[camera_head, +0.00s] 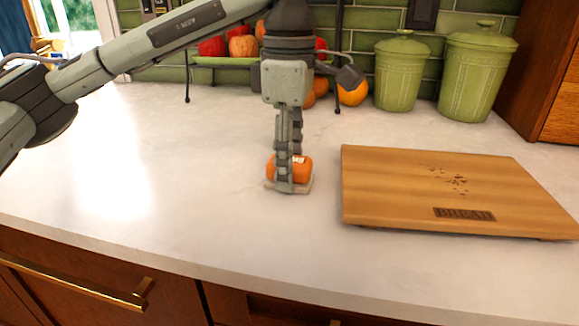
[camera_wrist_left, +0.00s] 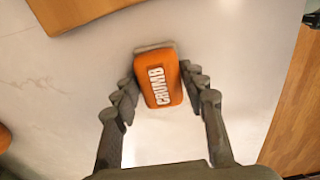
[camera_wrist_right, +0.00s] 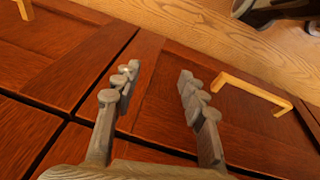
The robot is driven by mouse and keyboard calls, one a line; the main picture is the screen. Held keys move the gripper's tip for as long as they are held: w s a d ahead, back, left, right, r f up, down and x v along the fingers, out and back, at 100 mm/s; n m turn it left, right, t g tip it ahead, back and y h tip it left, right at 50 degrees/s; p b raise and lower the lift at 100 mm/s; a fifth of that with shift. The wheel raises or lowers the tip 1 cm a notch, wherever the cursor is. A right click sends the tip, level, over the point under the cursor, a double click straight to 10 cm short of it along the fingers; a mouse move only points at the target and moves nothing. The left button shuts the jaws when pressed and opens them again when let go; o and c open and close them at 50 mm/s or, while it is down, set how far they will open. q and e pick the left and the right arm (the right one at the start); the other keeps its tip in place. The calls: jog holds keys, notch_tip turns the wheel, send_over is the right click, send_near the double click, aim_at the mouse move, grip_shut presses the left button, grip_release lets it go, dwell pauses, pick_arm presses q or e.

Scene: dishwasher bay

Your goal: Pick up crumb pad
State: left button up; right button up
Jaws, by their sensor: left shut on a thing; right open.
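The crumb pad (camera_head: 272,168) is an orange block with a pale base, on the white counter to the left of the bread board. In the left wrist view the pad (camera_wrist_left: 160,84) shows the white word CRUMB and lies between the fingers. My left gripper (camera_head: 287,180) points straight down and is shut on the pad; its fingers (camera_wrist_left: 162,88) touch the pad's two sides. The pad is at counter level; I cannot tell whether it is lifted. My right gripper (camera_wrist_right: 155,85) is open and empty in front of wooden cabinet doors, and is not in the head view.
A wooden board (camera_head: 400,190) marked BREAD with crumbs on it lies to the right. Two green canisters (camera_head: 401,75) (camera_head: 477,75) and a fruit stand (camera_head: 215,61) with apples and oranges stand at the back. The counter (camera_head: 130,180) is clear to the left.

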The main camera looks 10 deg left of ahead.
pick_arm(q)
jog(key=shift+r, duration=0.1)
notch_tip(320, 180, up, 4)
jog(key=s+a+r, duration=0.5)
jog(key=s+r, duration=0.1)
jog(key=s, duration=0.4)
jog(key=shift+s+a+r, duration=0.2)
jog(key=shift+a+r, duration=0.1)
jog(key=shift+r, duration=0.1)
pick_arm(e)
jog(key=shift+r, duration=0.3)
